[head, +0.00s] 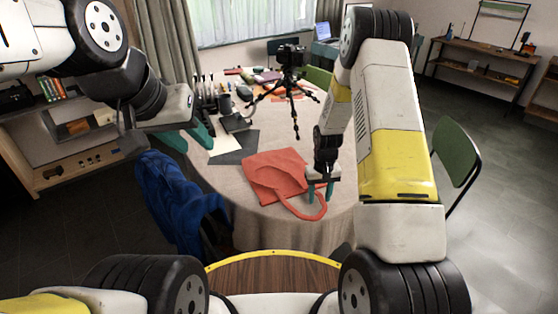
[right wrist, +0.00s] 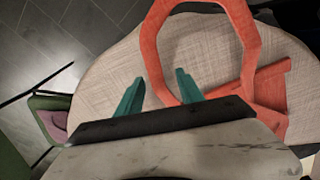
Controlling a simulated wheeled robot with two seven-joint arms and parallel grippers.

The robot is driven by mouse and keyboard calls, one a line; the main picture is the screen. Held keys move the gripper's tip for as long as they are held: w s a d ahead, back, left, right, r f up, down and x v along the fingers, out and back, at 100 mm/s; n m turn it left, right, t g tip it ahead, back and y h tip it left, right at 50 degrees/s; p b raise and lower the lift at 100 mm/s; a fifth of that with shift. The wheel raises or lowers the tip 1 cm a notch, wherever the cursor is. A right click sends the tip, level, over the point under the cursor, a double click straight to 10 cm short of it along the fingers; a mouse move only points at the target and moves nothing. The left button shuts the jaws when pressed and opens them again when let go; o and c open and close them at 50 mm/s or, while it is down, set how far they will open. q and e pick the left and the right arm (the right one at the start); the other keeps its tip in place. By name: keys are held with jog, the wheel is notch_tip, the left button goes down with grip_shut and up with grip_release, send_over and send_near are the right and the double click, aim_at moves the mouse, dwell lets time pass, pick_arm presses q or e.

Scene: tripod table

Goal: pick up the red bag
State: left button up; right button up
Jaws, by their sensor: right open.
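The red bag (head: 273,172) lies flat on the round cloth-covered table, near its front edge. Its looped handle reaches toward the edge at the right. My right gripper (head: 320,194) points down over the handle. In the right wrist view, the open teal fingers (right wrist: 159,76) stand on either side of one strand of the handle loop (right wrist: 151,50). Whether they touch it I cannot tell. Part of the bag body (right wrist: 270,92) shows at the right there. My left gripper (head: 193,143) is open and empty near the table's left edge, away from the bag.
A black tripod with a camera (head: 291,84) stands on the table behind the bag. Dark and pale sheets (head: 236,148) lie left of it, with cups and books further back. A blue jacket (head: 180,200) hangs on a chair at front left. A green chair (head: 456,152) stands right.

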grip_shut()
jog(key=shift+r, duration=0.75)
notch_tip(320, 180, up, 2)
jog(key=shift+r, duration=0.25)
jog(key=s+r, duration=0.1)
jog(key=s, duration=1.5)
jog(key=shift+a, duration=0.4)
